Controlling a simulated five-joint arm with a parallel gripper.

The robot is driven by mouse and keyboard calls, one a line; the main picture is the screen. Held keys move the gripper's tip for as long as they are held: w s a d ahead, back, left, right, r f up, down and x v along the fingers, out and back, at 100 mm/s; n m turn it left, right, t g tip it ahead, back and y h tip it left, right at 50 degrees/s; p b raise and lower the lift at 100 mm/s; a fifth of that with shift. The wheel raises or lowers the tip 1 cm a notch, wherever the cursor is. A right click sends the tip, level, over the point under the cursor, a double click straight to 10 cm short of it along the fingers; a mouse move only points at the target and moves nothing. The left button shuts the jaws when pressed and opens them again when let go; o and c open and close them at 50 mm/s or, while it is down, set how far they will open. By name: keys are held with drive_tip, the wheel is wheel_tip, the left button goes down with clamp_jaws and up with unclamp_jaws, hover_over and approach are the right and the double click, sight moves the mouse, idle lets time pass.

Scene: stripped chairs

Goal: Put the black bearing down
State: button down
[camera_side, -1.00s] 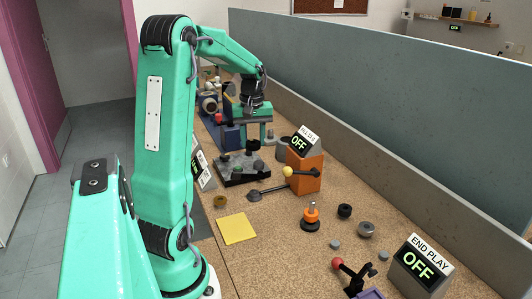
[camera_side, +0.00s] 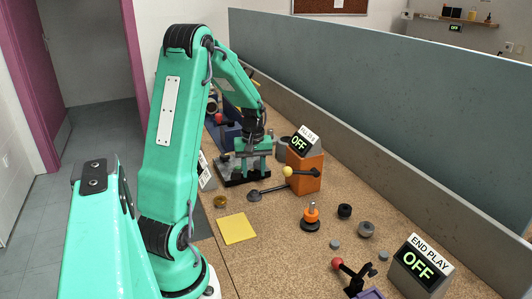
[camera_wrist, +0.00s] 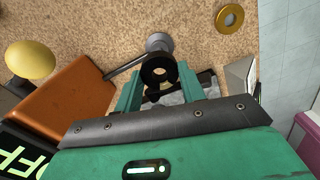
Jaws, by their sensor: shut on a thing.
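The black bearing (camera_wrist: 158,72) shows in the wrist view as a dark ring between my two green fingers. My gripper (camera_wrist: 158,84) is shut on it. In the side view my gripper (camera_side: 253,162) is low over a dark fixture (camera_side: 236,177), beside the orange block. My fingers hide the bearing there. Part of the fixture (camera_wrist: 207,84) shows below the fingers in the wrist view. I cannot tell whether the bearing touches the fixture.
An orange block (camera_side: 304,170) with an OFF display stands close right of my gripper. A brass ring (camera_side: 220,201), yellow pad (camera_side: 237,229) and orange-handled tool (camera_side: 311,218) are nearer. A partition runs along the right.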

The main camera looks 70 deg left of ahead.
drive_tip(key=shift+f, duration=2.75)
drive_tip(key=shift+f, duration=0.1)
drive_tip(key=c, duration=0.9)
unclamp_jaws()
drive_tip(key=shift+o, duration=0.2)
wheel_tip(320, 180, up, 12)
